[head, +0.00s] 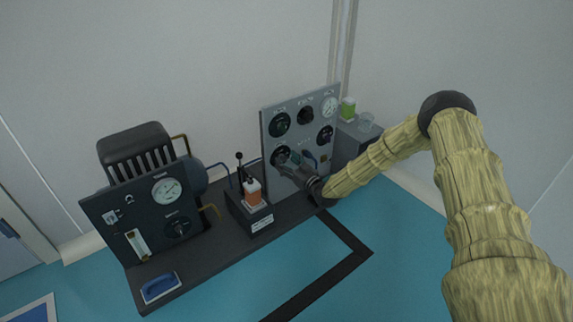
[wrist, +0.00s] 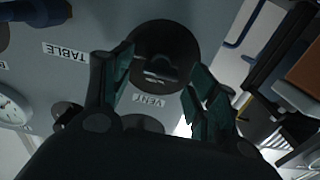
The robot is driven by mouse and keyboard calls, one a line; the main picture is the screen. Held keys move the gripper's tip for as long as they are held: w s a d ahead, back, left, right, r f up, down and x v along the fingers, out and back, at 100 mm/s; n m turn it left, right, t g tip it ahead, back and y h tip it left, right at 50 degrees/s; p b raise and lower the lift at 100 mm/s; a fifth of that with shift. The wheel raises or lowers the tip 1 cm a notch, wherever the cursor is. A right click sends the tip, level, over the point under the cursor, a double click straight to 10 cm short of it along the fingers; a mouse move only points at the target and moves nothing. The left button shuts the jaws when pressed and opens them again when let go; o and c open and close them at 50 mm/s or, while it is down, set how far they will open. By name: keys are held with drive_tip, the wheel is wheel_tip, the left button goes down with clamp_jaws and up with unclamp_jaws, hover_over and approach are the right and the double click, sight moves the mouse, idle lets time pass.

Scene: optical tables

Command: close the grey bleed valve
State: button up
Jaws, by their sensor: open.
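The grey upright panel (head: 292,112) carries several round black valve dials and a gauge. In the wrist view, a round dark valve dial (wrist: 181,42) with a small grey handle (wrist: 160,72) faces my gripper (wrist: 158,78). A label there appears to read VENT. No label reading bleed is legible, so I cannot tell whether this is the bleed valve. My gripper (head: 287,158) is open at the lower left of the panel in the head view. Its two green-padded fingers stand either side of the handle. Contact with it cannot be told. The fingers partly hide the lower-left dial.
A black panel (head: 110,215) with a gauge, a flow tube and another knob stands at left, before a dark motor. A green-lidded jar (head: 347,108) sits at right.

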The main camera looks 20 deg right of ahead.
drive_tip(key=shift+w+a, duration=0.15)
drive_tip(key=shift+w, duration=0.4)
drive_tip(key=c, duration=1)
